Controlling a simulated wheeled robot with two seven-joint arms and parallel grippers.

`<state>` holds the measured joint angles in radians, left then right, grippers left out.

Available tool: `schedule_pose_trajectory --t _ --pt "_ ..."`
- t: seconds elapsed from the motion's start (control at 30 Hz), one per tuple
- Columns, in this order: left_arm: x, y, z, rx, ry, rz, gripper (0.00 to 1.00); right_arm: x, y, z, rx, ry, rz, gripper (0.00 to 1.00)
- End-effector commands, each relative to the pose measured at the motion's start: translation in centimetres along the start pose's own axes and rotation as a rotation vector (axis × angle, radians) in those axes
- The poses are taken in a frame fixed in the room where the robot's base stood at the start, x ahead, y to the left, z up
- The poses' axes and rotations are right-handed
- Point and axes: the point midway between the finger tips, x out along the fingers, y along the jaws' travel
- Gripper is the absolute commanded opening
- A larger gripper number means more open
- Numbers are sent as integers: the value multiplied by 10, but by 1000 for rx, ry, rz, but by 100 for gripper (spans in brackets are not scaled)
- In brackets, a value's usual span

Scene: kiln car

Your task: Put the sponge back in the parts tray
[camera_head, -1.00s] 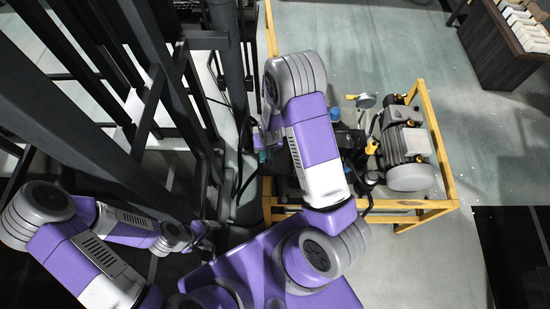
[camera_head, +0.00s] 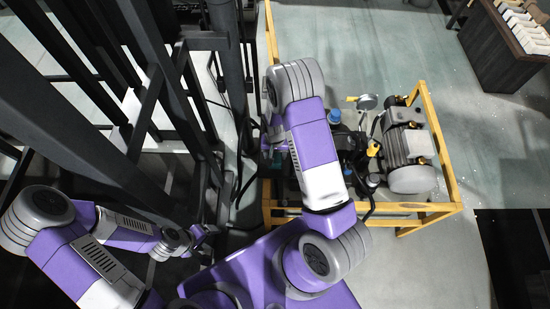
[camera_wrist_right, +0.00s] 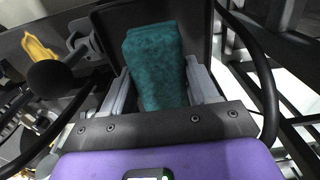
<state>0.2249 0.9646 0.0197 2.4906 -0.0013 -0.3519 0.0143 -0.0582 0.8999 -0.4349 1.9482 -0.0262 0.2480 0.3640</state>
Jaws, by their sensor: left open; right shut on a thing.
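A teal sponge (camera_wrist_right: 156,65) is between the fingers of my right gripper (camera_wrist_right: 155,90) in the right wrist view. The gripper is shut on it, and the sponge stands out beyond the fingertips. A dark, flat-walled thing (camera_wrist_right: 196,25) lies just beyond the sponge; I cannot tell whether it is the parts tray. In the head view my right arm hides most of its own gripper, beside the dark post. My left gripper (camera_head: 203,237) is at the lower left, open, small and apart from the sponge.
A yellow frame (camera_head: 428,207) with a grey motor (camera_head: 407,145) and pump parts stands right of my right arm. Dark steel bars (camera_head: 150,110) fill the left. A dark cable (camera_wrist_right: 262,75) loops beside the right gripper. Open floor (camera_head: 400,40) lies beyond the frame.

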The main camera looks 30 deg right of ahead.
Motion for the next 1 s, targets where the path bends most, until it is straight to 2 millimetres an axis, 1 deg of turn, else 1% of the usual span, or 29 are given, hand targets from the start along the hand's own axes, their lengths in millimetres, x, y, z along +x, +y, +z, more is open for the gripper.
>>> schedule_pose_trajectory --t 0.03,0.1,0.2,0.23,0.27,0.4,0.43,0.57,0.87,0.97,1.0 --pt "3 -1 0 0 0 0 85 9 1 1 0 -3 2 35" --pt "7 -3 0 0 0 0 85 20 1 2 -1 -4 2 35" --pt "10 -4 0 0 0 0 85 32 0 1 -1 -2 1 35" --pt "10 -4 0 0 0 0 85 32 0 1 -1 -1 0 35" --pt "10 -4 0 0 0 0 85 32 0 1 -1 -1 0 31" --pt "9 -3 0 0 0 0 85 31 0 1 -1 -1 0 31" --pt "9 -3 0 0 0 0 85 31 0 1 -1 -1 0 64" --pt "9 -3 0 0 0 0 85 31 0 1 -1 -1 0 84" --pt "9 -3 0 0 0 0 85 30 0 1 -1 -1 0 85" --pt "6 -2 0 0 0 0 85 22 0 1 -1 -1 0 85" --pt "4 -1 0 0 0 0 85 16 0 1 -2 0 0 85"
